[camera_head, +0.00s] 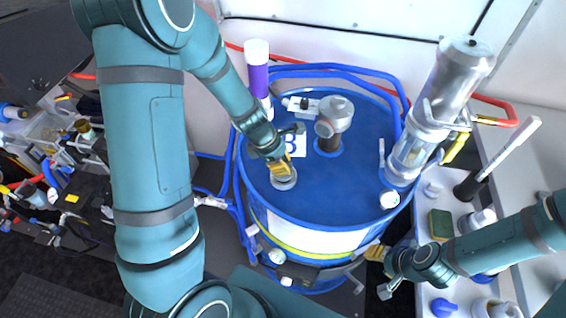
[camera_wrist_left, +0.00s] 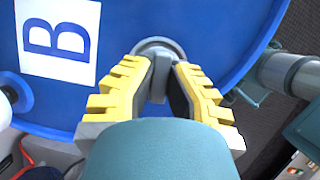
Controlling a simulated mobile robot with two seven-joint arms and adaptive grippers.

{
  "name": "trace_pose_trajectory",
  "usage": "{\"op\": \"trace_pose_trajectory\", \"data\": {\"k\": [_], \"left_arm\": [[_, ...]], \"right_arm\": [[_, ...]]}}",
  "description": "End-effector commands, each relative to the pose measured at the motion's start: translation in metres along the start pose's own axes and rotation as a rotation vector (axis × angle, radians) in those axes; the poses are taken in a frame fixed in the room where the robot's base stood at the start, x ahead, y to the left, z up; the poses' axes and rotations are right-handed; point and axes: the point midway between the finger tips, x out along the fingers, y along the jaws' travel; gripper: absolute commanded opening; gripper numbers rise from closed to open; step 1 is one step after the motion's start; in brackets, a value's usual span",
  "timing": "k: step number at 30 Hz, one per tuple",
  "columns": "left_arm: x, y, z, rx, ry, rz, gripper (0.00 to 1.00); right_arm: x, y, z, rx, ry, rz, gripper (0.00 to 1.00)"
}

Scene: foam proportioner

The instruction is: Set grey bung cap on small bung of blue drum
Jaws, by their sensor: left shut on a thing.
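The blue drum (camera_head: 330,205) stands upright in the middle of the head view, its top facing me. My left gripper (camera_head: 280,170) reaches down to the near left part of the drum top. Its yellow fingers also show in the left wrist view (camera_wrist_left: 160,80), shut on the upright tab of the grey bung cap (camera_wrist_left: 160,48). The cap's round grey edge (camera_head: 285,183) shows at the fingertips, over the small bung's place. The small bung is hidden, and I cannot tell whether the cap is seated. My right gripper (camera_head: 374,252) is by the drum's front right side; its finger gap is unclear.
A grey fitting (camera_head: 334,118) stands on the drum top, near a clear and metal cylinder (camera_head: 440,105) at right. A purple-labelled tube (camera_head: 258,75) rises behind my left gripper. A white label with a letter B (camera_wrist_left: 58,40) lies beside it. Blue hoses surround the drum.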

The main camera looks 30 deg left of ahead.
Motion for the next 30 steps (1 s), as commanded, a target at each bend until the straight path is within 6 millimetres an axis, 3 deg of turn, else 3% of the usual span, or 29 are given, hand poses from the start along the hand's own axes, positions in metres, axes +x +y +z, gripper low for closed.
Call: {"op": "trace_pose_trajectory", "data": {"k": [30], "left_arm": [[0.010,0.000,-0.004,-0.001,0.000,0.000,0.00]], "right_arm": [[0.006,0.003,0.001,0.000,0.000,0.000,0.47]]}}
